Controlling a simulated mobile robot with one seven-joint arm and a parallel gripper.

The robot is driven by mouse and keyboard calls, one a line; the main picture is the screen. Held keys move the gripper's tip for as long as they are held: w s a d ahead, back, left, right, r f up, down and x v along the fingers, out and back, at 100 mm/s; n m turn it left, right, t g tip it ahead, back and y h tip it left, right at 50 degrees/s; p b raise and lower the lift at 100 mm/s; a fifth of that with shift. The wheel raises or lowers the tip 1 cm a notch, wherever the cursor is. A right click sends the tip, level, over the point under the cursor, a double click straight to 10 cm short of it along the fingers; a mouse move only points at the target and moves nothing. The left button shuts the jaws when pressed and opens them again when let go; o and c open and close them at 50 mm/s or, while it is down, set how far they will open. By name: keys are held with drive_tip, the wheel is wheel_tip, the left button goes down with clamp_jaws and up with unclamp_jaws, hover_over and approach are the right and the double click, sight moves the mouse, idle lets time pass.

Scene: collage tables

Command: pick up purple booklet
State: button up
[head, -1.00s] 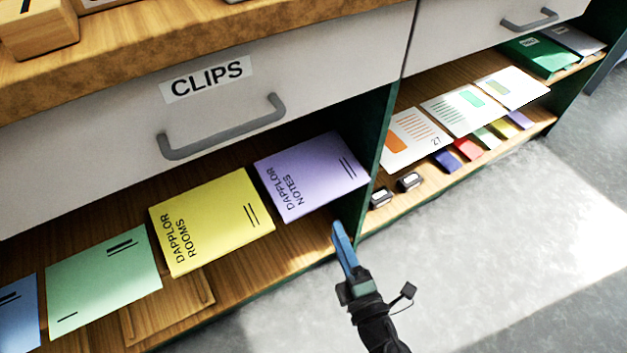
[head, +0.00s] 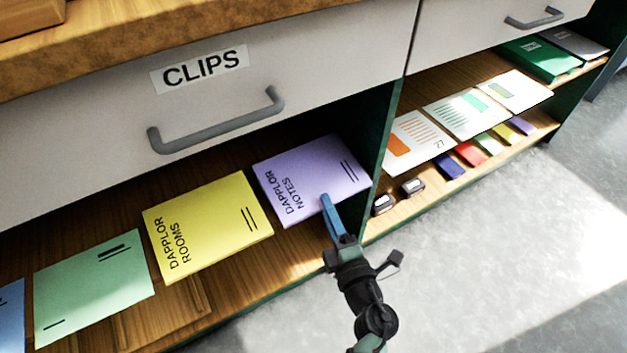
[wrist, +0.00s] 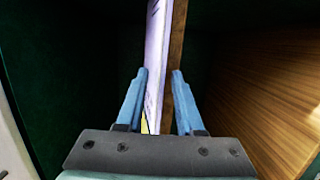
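The purple booklet (head: 312,172), printed "DAPPLOR NOTES", lies on the lower shelf below the CLIPS drawer, beside the dark green divider. My gripper (head: 327,203) is at its front right edge in the head view, a blue finger overlapping the cover. In the wrist view, my gripper (wrist: 160,78) is open, with a blue finger on each side. The booklet (wrist: 157,55) shows there nearly edge-on as a pale purple strip between the fingers, with a brown wooden strip along its right side. I cannot tell whether either finger touches it.
A yellow booklet (head: 207,226) and a green booklet (head: 93,288) lie to the left on the same shelf. The dark green divider (head: 383,150) stands close on the right. The drawer with its grey handle (head: 215,125) is above. The floor in front is clear.

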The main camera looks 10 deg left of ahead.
clamp_jaws()
idle(1.1)
